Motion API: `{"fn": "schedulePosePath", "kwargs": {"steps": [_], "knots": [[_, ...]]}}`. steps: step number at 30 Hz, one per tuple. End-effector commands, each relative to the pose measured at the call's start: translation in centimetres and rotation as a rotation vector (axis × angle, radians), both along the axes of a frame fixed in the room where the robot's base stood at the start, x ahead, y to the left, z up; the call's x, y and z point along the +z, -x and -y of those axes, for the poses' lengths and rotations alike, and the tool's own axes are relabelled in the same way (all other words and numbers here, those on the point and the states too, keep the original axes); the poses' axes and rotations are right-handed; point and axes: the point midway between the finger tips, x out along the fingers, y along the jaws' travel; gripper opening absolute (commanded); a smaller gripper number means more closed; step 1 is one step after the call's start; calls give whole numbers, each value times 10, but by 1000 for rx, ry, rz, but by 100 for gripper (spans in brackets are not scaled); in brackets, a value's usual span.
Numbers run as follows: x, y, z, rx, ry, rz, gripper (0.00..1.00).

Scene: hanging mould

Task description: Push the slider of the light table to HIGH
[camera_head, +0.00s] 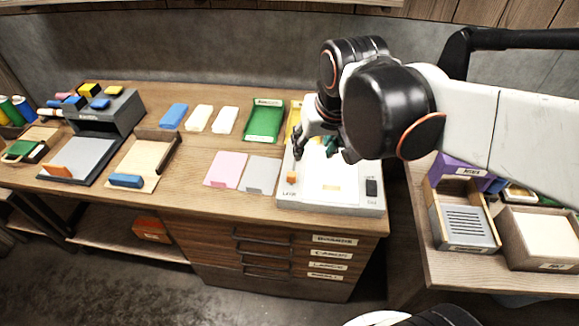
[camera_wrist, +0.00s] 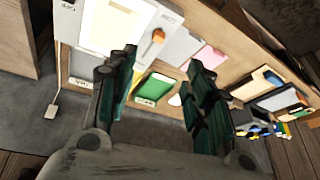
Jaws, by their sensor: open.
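The light table (camera_head: 330,205) is a pale box with a bright white top at the right end of the wooden desk. Its orange slider knob (camera_head: 292,177) sits at the left side of its front part, above a small label too small to read surely. A black switch (camera_head: 371,187) is at its front right. My gripper (camera_head: 315,150) is over the light table's back left part, open and empty, apart from the knob. In the wrist view, the light table (camera_wrist: 93,35) and the orange knob (camera_wrist: 157,36) show beyond the spread dark green fingers (camera_wrist: 163,60).
A green tray (camera_head: 263,123), a pink sheet (camera_head: 225,168) and a grey sheet (camera_head: 260,174) lie left of the light table. A second table with a purple box (camera_head: 455,168) and open trays stands to the right, across a gap. A wall is behind the desk.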

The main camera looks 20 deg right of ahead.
Motion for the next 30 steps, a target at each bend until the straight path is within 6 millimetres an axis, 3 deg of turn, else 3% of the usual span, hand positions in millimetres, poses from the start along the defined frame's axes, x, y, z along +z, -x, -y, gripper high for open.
{"fn": "schedulePosePath", "kwargs": {"steps": [8, 18, 24, 30], "knots": [[-19, -61, 0, -97, -34, -147, 47], [-72, -125, 1, -221, -57, -319, 47], [-102, -146, 1, -273, -60, -388, 47], [-114, -152, 1, -290, -61, -410, 47]]}}
